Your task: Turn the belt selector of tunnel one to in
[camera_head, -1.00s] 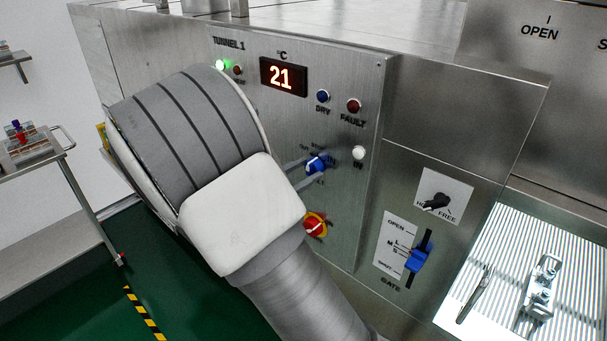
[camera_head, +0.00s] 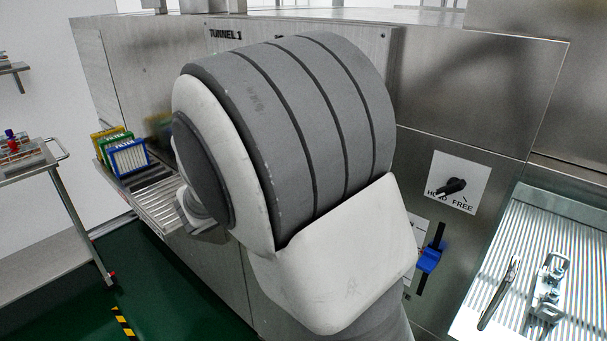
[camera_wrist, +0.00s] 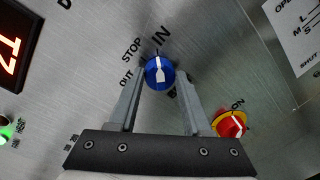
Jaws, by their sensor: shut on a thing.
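The belt selector is a blue round knob (camera_wrist: 160,73) with a white pointer mark, on a steel panel in the wrist view. The words OUT, STOP and IN stand around it. Its pointer points up in the picture, roughly towards IN. My gripper (camera_wrist: 159,78) has one finger on each side of the knob and is shut on it. The tunnel one panel (camera_head: 228,42) shows only at its upper edge in the head view. My arm hides the knob and my gripper there.
A red and yellow switch (camera_wrist: 231,124) sits just right of my right finger. A red display (camera_wrist: 14,42) is at the left. In the head view, a black HOLD/FREE knob (camera_head: 452,187) and a blue gate lever (camera_head: 430,258) are right of my arm. Coloured racks (camera_head: 128,157) stand at the left.

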